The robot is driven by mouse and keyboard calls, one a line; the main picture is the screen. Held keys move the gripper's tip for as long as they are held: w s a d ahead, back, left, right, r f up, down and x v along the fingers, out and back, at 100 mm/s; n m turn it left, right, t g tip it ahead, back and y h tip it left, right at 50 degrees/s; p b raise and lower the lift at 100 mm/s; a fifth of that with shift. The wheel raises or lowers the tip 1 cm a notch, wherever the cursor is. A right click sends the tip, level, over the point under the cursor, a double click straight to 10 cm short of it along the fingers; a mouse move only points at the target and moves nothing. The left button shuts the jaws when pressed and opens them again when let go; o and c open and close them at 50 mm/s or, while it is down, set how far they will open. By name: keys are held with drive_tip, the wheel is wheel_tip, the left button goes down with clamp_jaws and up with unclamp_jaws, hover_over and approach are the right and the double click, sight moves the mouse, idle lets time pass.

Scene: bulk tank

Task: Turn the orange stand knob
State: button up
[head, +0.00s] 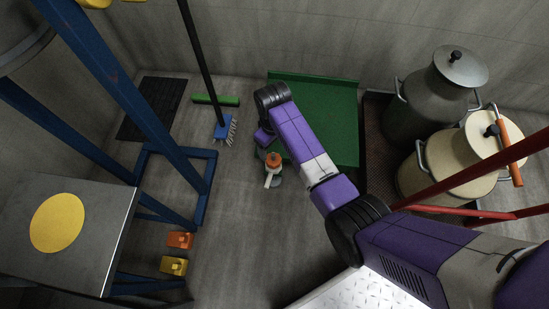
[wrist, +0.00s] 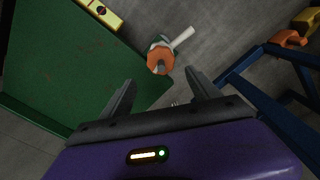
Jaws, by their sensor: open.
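The orange stand knob (head: 273,160) sits on a small upright stand on the floor, with a pale lever (head: 270,179) sticking out from it toward the viewer. In the wrist view the orange knob (wrist: 160,60) lies just beyond and between my fingertips, with a grey pin at its centre and the white lever (wrist: 183,37) pointing up and right. My gripper (wrist: 160,77) is open and empty, its two dark fingers apart. No contact with the knob shows. In the head view my fingers are hard to make out beside the knob.
A green panel (head: 335,120) lies behind the knob. Orange (head: 180,240) and yellow (head: 174,265) blocks are lower left. Milk cans (head: 425,115) stand right. Floor left of the knob is clear.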

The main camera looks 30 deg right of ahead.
sight(274, 159)
drive_tip(key=shift+s+f, duration=0.15)
drive_tip(key=shift+s, duration=0.2)
drive_tip(key=shift+a+f+b, duration=0.1)
drive_tip(key=shift+f+b, duration=0.25)
wheel_tip(274, 159, down, 7)
drive_tip(key=b, duration=0.4)
drive_tip(key=shift+r, duration=0.1)
drive_tip(key=c, duration=1.4)
